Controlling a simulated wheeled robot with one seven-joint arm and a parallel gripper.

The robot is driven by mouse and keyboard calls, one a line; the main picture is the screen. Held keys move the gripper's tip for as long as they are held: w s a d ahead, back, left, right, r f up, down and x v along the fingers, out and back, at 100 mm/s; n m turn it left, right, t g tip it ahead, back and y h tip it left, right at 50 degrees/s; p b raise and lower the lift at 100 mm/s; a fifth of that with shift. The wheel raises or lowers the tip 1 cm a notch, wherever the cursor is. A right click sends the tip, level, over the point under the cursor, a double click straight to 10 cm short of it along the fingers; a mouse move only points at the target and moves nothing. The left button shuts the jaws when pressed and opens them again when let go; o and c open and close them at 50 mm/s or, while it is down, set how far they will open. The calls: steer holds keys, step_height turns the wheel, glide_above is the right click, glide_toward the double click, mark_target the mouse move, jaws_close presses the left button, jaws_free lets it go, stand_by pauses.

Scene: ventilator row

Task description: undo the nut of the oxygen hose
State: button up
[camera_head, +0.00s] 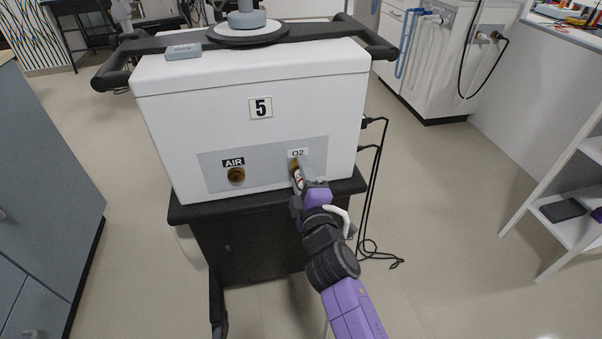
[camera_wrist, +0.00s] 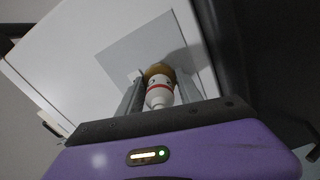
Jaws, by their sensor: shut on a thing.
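The ventilator (camera_head: 252,121), a white box marked 5 on a black cart, has a grey panel (camera_head: 268,168) with an AIR port (camera_head: 236,175) and a port labelled O2. My gripper (camera_head: 298,180) is at the O2 port, just below its label (camera_head: 298,153). In the wrist view my gripper (camera_wrist: 156,90) has a finger on each side of a brass-coloured nut (camera_wrist: 158,71) and is shut on it. A white hose end with a red band (camera_wrist: 159,91) comes out of the nut towards the camera. The port behind the nut is hidden.
Black cables (camera_head: 372,190) hang at the ventilator's right side. A grey cabinet (camera_head: 40,200) stands at the left and a white shelf (camera_head: 570,190) at the right. Floor is clear between the cart and both. Another white unit (camera_head: 445,60) stands behind right.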

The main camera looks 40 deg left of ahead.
steer(key=shift+f, duration=0.15)
steer(key=o, duration=1.4)
steer(key=p+v, duration=0.4)
steer(key=v, duration=0.3)
steer(key=shift+s+d+p, duration=0.25)
steer(key=shift+d+p, duration=0.05)
steer(key=shift+p, duration=0.05)
